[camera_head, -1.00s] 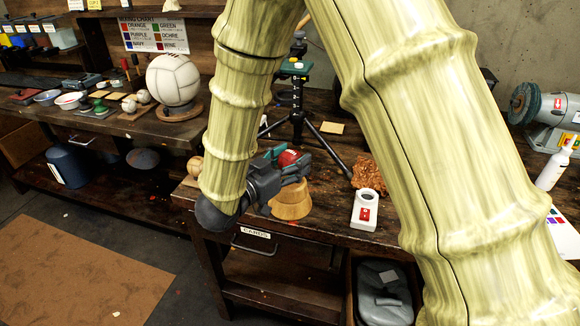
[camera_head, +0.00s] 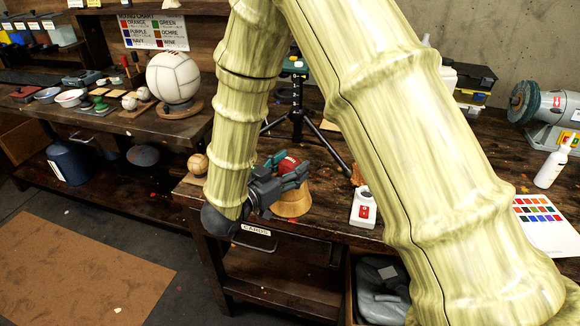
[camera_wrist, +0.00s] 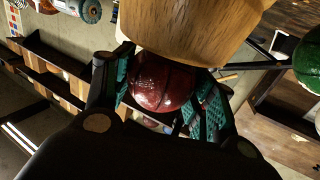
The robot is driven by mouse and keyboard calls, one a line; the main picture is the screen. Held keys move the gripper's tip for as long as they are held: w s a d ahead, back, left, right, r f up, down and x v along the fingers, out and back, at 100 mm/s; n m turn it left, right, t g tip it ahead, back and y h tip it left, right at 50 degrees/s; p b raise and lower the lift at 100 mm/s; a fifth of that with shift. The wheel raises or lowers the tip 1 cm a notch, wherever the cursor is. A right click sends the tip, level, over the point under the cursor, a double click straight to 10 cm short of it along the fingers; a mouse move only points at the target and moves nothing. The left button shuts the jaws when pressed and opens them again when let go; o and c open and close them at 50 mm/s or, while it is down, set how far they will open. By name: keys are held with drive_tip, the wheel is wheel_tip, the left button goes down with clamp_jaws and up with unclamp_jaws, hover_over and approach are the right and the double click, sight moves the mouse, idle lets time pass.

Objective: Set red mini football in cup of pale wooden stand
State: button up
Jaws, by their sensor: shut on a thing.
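The red mini football (camera_head: 289,164) is held between the teal-padded fingers of my gripper (camera_head: 283,170). In the wrist view the red ball (camera_wrist: 162,84) shows between both finger pads, and my gripper (camera_wrist: 165,95) is shut on it. The pale wooden stand (camera_head: 291,204) is on the bench's front part, right by the ball. In the wrist view the stand (camera_wrist: 190,28) fills the upper middle and its edge overlaps the ball. The ball is at the stand's top; whether it rests in the cup or is just above cannot be told, as the fingers hide the cup.
A white device with a red panel (camera_head: 364,207) stands right of the wooden stand. A brown ball (camera_head: 198,163) lies to the left, near the bench edge. A black tripod (camera_head: 298,120) stands behind. A green ball (camera_wrist: 308,60) shows at right in the wrist view.

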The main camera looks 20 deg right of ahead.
drive_tip(key=o, duration=1.1)
drive_tip(key=b+v, duration=0.2)
drive_tip(key=v, duration=1)
drive_tip(key=shift+s, duration=0.1)
